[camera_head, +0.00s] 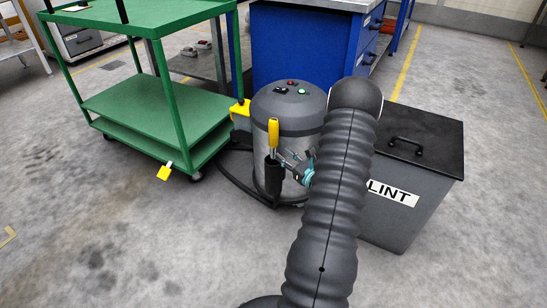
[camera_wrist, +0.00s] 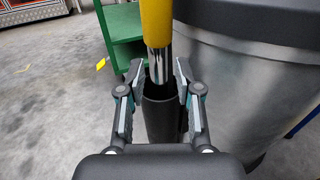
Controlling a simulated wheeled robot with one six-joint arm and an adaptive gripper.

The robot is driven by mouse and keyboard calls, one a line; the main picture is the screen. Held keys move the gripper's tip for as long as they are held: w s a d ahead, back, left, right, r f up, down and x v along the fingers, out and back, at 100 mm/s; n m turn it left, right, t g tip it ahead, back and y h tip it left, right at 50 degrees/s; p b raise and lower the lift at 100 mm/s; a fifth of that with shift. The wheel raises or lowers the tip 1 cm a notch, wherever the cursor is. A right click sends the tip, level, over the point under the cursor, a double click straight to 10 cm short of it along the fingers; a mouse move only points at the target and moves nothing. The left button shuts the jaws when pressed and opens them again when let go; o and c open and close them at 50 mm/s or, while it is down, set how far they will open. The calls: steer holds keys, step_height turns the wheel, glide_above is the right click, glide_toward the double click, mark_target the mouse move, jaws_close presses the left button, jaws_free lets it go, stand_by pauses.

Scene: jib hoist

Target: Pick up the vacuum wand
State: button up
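The vacuum wand (camera_head: 273,133) has a yellow grip and stands upright in a black holder (camera_head: 273,178) on the side of the grey vacuum canister (camera_head: 290,108). In the wrist view, the wand's yellow grip (camera_wrist: 156,22) leads down to a shiny metal tube, which enters the black holder (camera_wrist: 160,118). My gripper (camera_wrist: 160,75) is open, with one finger on each side of the tube and holder mouth. Small gaps show between the fingers and the tube. In the head view my gripper (camera_head: 291,163) is beside the holder, partly hidden by my arm.
A green cart (camera_head: 150,100) stands left of the canister. A grey LINT bin (camera_head: 420,200) with a black lid stands right. A blue cabinet (camera_head: 300,45) is behind. A dark hose (camera_head: 235,175) lies on the floor. Open floor lies front left.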

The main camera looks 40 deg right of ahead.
mark_target(276, 150)
steer(key=shift+w+a+f, duration=0.1)
steer(key=shift+w, duration=1.65)
steer(key=shift+w+f, duration=0.1)
steer(key=shift+w, duration=1.6)
jaws_close()
